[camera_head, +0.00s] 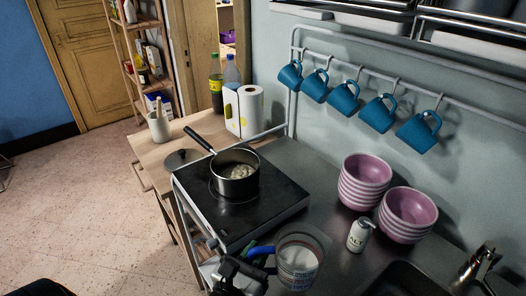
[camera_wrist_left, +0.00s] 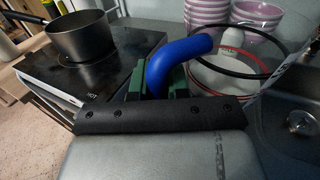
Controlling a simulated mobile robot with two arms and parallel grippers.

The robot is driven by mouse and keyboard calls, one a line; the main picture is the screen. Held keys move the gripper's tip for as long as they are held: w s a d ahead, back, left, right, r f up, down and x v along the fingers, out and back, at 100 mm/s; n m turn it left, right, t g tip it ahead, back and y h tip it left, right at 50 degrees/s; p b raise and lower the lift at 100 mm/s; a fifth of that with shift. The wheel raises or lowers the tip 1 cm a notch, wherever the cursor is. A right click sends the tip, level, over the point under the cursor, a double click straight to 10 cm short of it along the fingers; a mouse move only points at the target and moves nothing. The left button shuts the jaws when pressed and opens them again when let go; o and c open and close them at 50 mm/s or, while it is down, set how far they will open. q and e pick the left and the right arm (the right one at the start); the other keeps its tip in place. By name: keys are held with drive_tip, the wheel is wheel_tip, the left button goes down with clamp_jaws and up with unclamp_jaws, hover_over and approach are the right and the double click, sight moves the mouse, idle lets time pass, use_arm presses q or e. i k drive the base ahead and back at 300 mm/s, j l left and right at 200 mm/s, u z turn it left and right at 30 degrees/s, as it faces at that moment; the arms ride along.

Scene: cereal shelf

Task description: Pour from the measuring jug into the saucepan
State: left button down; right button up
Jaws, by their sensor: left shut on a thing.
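The measuring jug (camera_head: 298,262) is clear, with red markings and a blue handle, in the front middle of the head view. It looks roughly upright over the steel counter; I cannot tell if it touches it. My left gripper (camera_head: 254,262) is shut on the blue handle, which also shows between the green-padded fingers in the left wrist view (camera_wrist_left: 180,62). The saucepan (camera_head: 236,186) is dark, with pale contents, and stands on the black hob behind and left of the jug. It also shows in the left wrist view (camera_wrist_left: 82,42). My right gripper is not in view.
The hob (camera_head: 275,196) lies left of two stacks of pink striped bowls (camera_head: 363,182) and a white ALT bottle (camera_head: 358,236). A sink (camera_head: 402,282) is at front right. A paper roll (camera_head: 250,108) and bottles stand behind the hob. Blue mugs (camera_head: 343,97) hang from a wall rail.

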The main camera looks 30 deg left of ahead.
sight(217, 157)
drive_tip(key=j+z, duration=0.15)
drive_tip(key=j, duration=0.2)
drive_tip(key=k+j+z, duration=0.15)
drive_tip(key=j, duration=0.2)
drive_tip(key=k+j+z, duration=0.15)
drive_tip(key=j, duration=0.2)
drive_tip(key=k+j+z, duration=0.15)
drive_tip(key=j, duration=0.2)
drive_tip(key=k+j+z, duration=0.15)
drive_tip(key=j, duration=0.15)
drive_tip(key=k+j, duration=0.15)
drive_tip(key=j, duration=0.25)
drive_tip(key=k+j, duration=0.2)
drive_tip(key=j, duration=0.2)
drive_tip(key=k+j, duration=0.15)
drive_tip(key=j, duration=0.25)
drive_tip(key=k+j, duration=0.2)
drive_tip(key=j, duration=0.2)
drive_tip(key=z, duration=0.05)
